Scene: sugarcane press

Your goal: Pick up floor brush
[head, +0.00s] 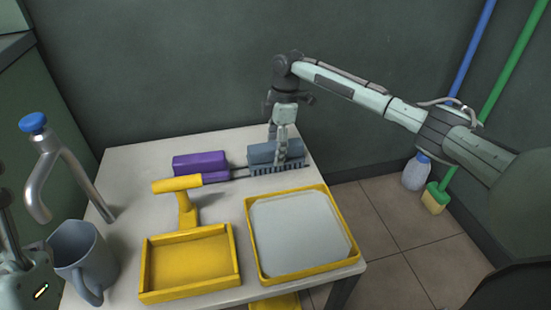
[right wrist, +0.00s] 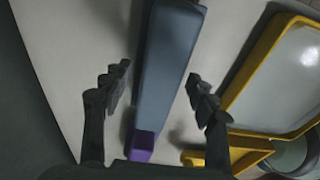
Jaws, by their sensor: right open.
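A blue-grey brush (head: 275,153) with dark bristles lies at the back right of the white table, next to a purple brush block (head: 200,162). My right gripper (head: 283,158) points down at the blue-grey brush. A small purple end (right wrist: 143,146) shows below that body. A green-handled brush with yellow bristles (head: 434,201) stands on the floor at the right. Part of my left arm shows at the lower left edge; its fingers are unclear.
A yellow tray (head: 148,268) and a yellow-rimmed pan (head: 350,228) fill the front of the table (head: 130,160). A yellow T-shaped handle (head: 178,184) stands behind the tray. A grey mug (head: 82,250) and a blue-topped tap (head: 42,170) are at the left.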

